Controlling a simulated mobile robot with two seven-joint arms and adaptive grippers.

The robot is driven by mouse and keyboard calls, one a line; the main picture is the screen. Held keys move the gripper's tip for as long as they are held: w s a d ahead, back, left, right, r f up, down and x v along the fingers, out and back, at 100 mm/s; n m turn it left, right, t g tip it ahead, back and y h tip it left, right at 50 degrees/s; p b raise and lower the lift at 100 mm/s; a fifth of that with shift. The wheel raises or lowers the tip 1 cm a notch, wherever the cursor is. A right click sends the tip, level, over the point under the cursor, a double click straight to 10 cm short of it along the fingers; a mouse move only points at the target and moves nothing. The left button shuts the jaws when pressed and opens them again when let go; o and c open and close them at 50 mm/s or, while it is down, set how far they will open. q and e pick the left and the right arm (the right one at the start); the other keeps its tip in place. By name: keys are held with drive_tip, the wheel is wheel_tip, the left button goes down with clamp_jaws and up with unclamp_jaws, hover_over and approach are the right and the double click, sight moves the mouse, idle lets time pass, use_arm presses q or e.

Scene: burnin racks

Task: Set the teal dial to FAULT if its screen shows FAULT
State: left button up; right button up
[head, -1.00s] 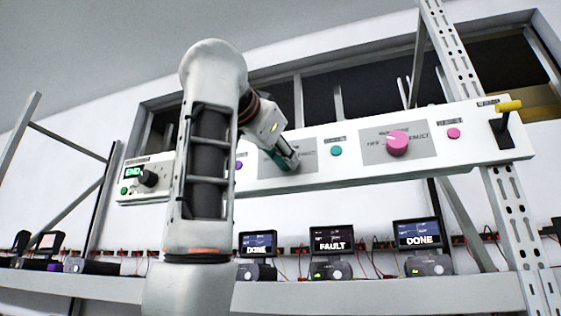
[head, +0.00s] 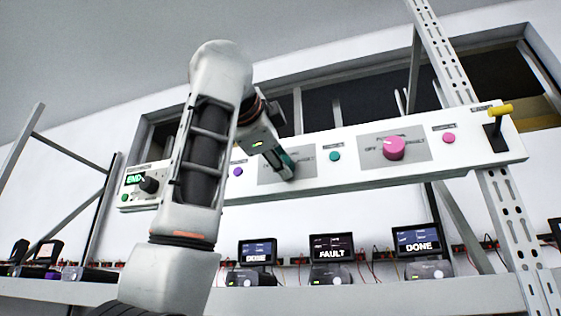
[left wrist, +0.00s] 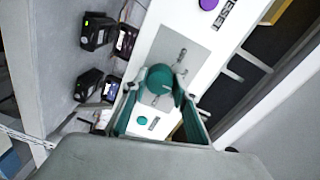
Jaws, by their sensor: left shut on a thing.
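The teal dial (left wrist: 160,78) sits on a grey plate of the white panel in the left wrist view. My left gripper (left wrist: 158,95) has its teal-lined fingers on both sides of the dial and is shut on it. In the head view the gripper (head: 285,165) reaches the panel (head: 365,175) and largely covers the dial. A screen reading FAULT (head: 332,248) stands on the shelf below, between a left DONE screen (head: 257,252) and a right DONE screen (head: 416,239). I cannot tell which screen belongs to the teal dial. My right gripper is out of view.
A pink dial (head: 393,148), a teal button (head: 335,156), a pink button (head: 448,138) and a yellow-handled lever (head: 499,110) are on the panel to the right. A black knob (head: 149,185) by a small END display is at the left. A perforated rack post (head: 500,215) stands at right.

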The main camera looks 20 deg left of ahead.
use_arm(q)
drive_tip(key=shift+r+m, duration=0.15)
drive_tip(key=shift+m, duration=0.15)
drive_tip(key=o, duration=1.1)
drive_tip(key=shift+w, duration=0.1)
drive_tip(key=s, duration=0.7)
drive_tip(key=shift+s+a, duration=0.2)
drive_tip(key=shift+s, duration=0.1)
